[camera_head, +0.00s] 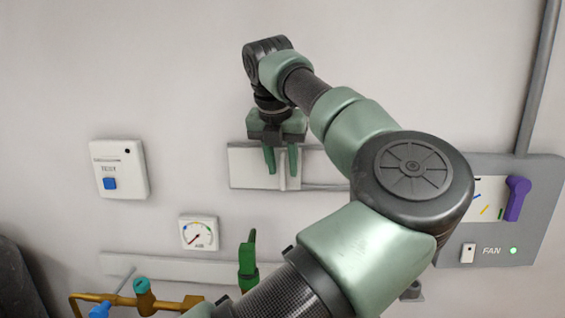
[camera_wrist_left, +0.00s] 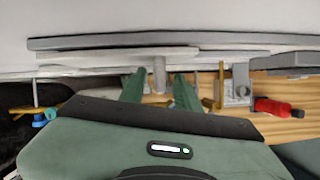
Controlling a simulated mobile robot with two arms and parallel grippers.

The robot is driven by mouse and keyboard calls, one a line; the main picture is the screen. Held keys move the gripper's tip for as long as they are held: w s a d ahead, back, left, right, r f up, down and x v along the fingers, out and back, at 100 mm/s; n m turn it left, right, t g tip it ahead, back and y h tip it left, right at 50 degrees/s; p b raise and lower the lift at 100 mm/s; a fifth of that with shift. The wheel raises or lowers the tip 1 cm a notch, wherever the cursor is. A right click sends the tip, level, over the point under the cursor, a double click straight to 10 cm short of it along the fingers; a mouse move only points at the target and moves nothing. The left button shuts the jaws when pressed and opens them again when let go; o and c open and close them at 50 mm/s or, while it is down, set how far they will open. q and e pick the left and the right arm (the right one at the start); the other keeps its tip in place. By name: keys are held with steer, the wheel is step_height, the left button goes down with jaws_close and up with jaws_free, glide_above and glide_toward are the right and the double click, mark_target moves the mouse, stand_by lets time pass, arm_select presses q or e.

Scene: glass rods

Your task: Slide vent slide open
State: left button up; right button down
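The vent slide (camera_head: 245,170) is a pale flat plate on the wall, in the middle of the head view. An upright handle (camera_wrist_left: 159,75) stands out from it in the left wrist view. My left gripper (camera_head: 281,160) points down in front of the plate. Its two green fingers are apart, one on each side of the handle, and they also show in the left wrist view (camera_wrist_left: 158,92). Gaps show between the fingers and the handle. My left forearm hides the area right of the plate. My right gripper is not in view.
A white box with a blue button (camera_head: 110,183) and a gauge (camera_head: 198,233) are on the wall at left. A grey fan panel (camera_head: 540,210) with a purple lever (camera_head: 517,198) is at right. Brass piping (camera_head: 175,304) and a green upright part (camera_head: 247,262) are below.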

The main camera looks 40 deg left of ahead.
arm_select(q)
steer(key=shift+s+d, duration=0.1)
steer(key=shift+s, duration=0.05)
steer(key=shift+c, duration=1.4)
steer(key=shift+r, duration=0.1)
jaws_close()
